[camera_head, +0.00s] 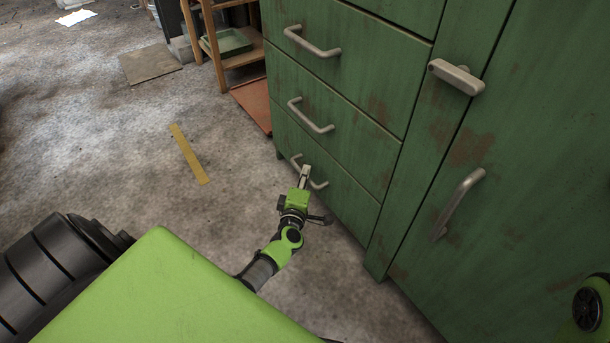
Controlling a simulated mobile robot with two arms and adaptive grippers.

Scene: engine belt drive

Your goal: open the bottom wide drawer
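The bottom wide drawer (346,198) is the lowest of the stacked drawers in the green cabinet, close to the floor. Its front looks flush with the cabinet. Its grey bar handle (319,184) is partly hidden by my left gripper (304,172). The gripper's fingers overlap the middle of the handle in the head view. I cannot tell whether they are shut on it or only in front of it. My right gripper is not in view.
Two more drawers with bar handles (311,115) sit above. A cabinet door with a slanted handle (459,203) stands to the right. A wooden shelf (214,48) stands behind left. A yellow strip (188,154) lies on open concrete floor left of the drawers.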

